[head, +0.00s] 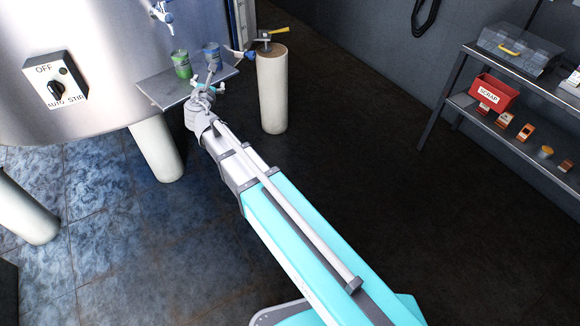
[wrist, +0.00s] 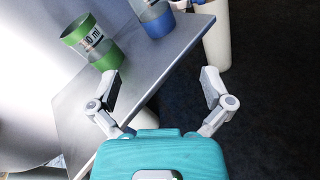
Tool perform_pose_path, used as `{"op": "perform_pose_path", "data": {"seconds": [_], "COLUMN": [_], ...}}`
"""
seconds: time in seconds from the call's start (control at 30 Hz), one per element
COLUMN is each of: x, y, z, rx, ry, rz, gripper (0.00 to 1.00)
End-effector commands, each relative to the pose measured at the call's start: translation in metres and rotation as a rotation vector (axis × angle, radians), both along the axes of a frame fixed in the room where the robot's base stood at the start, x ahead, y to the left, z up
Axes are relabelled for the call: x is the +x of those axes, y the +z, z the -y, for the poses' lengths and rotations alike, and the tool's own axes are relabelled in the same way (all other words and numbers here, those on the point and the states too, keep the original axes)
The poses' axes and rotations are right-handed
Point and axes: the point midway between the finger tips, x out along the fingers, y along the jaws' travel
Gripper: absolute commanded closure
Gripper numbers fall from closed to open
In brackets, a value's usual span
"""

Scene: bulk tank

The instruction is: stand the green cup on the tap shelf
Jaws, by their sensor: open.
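The green cup (head: 182,64) stands upright on the tap shelf (head: 165,92), a grey metal plate on the side of the tank. In the wrist view the green cup (wrist: 93,42) shows a green rim, a green base and a printed mark on a clear middle. A blue cup (head: 212,55) stands to its right on the same shelf, partly cut off in the wrist view (wrist: 153,17). My gripper (head: 207,85) is at the shelf's front edge. In the wrist view my gripper (wrist: 162,90) is open and empty, its fingers apart from both cups.
The tap (head: 162,12) is on the tank above the shelf. A switch box (head: 55,80) is to the left. A white post (head: 272,92) with a yellow-handled valve (head: 272,34) stands close right. A rack with a red scrap bin (head: 494,93) is far right.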

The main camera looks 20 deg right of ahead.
Motion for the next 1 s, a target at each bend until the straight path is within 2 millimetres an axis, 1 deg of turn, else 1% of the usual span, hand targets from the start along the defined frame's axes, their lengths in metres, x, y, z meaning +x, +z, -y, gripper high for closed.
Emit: {"op": "perform_pose_path", "data": {"seconds": [0.03,0.07,0.1,0.17,0.2,0.27,0.3,0.37,0.4,0.47,0.5,0.57,0.6,0.67,0.7,0.8,0.9,1.0], "x": [-0.009,-0.014,-0.02,-0.032,-0.041,-0.055,-0.065,-0.082,-0.094,-0.112,-0.125,-0.145,-0.159,-0.179,-0.193,-0.225,-0.252,-0.27], "y": [-0.007,-0.013,-0.02,-0.033,-0.042,-0.055,-0.064,-0.078,-0.087,-0.1,-0.108,-0.12,-0.128,-0.137,-0.143,-0.154,-0.16,-0.163], "z": [0.025,0.038,0.055,0.081,0.096,0.118,0.131,0.149,0.159,0.172,0.18,0.189,0.193,0.199,0.201,0.202,0.2,0.196], "rx": [0.104,0.173,0.269,0.414,0.508,0.647,0.739,0.87,0.955,1.081,1.159,1.272,1.345,1.447,1.508,1.642,1.734,1.788], "ry": [-0.067,-0.112,-0.173,-0.272,-0.34,-0.446,-0.517,-0.628,-0.704,-0.82,-0.9,-1.022,-1.106,-1.235,-1.321,-1.536,-1.723,-1.863], "rz": [-0.016,-0.028,-0.04,-0.059,-0.069,-0.083,-0.092,-0.102,-0.108,-0.116,-0.12,-0.125,-0.129,-0.133,-0.136,-0.142,-0.15,-0.156], "gripper": [0.0,0.0,0.0,0.0,0.0,0.0,0.0,0.0,0.0,0.0,0.0,0.0,0.0,0.0,0.0,0.0,0.0,0.0]}}
